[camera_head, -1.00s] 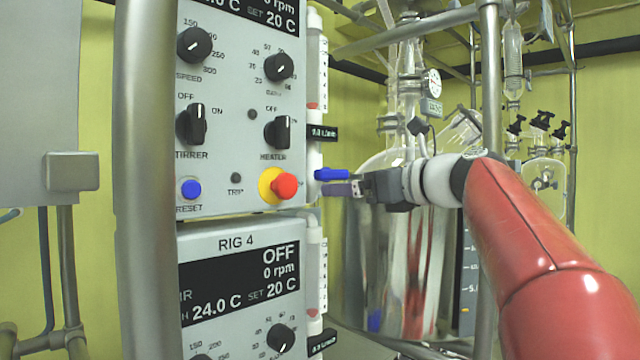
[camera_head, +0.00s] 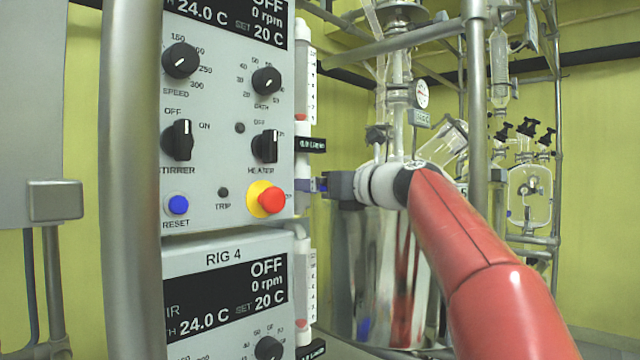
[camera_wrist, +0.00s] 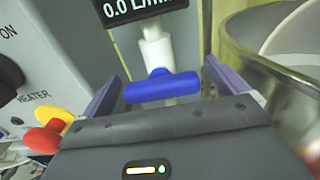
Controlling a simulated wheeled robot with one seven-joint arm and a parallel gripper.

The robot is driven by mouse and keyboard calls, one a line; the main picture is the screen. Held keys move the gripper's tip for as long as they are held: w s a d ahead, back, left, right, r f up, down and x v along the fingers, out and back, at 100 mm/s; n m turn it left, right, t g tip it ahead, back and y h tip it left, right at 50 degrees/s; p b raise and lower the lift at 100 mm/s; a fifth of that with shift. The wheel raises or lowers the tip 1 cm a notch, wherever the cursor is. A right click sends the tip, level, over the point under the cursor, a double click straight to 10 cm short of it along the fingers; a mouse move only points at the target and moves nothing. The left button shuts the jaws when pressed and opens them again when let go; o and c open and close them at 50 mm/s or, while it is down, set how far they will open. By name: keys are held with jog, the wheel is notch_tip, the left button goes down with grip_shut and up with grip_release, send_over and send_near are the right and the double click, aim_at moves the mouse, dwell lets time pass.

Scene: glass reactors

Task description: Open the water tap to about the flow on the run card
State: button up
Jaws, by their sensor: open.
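The water tap has a blue bar handle (camera_wrist: 162,88) lying crosswise over a white vertical fitting (camera_wrist: 156,50) in the wrist view. My gripper (camera_wrist: 164,72) is open, with one purple finger beyond each end of the handle. The handle lies between the fingers, with no clear contact. In the head view my gripper (camera_head: 322,187) is at the panel's right edge and mostly hides the tap. A black flow display (camera_wrist: 145,8) just above the tap reads 0.0 L/min. I cannot make out a run card.
The control panel (camera_head: 225,215) is close on the left, with a red stop button (camera_head: 271,200) on a yellow base near my gripper. A large metal-walled vessel (camera_head: 375,270) stands close on the right. A second panel, RIG 4 (camera_head: 225,257), is below.

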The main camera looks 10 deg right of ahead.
jog(key=c, duration=1)
jog(key=n, duration=0.4)
jog(key=shift+s+a+n, duration=0.1)
jog(key=shift+n, duration=0.2)
jog(key=shift+f+n+b, duration=0.1)
jog(key=shift+n+b, duration=0.35)
jog(key=shift+n, duration=2.05)
jog(key=o, duration=1)
jog(key=shift+a, duration=0.1)
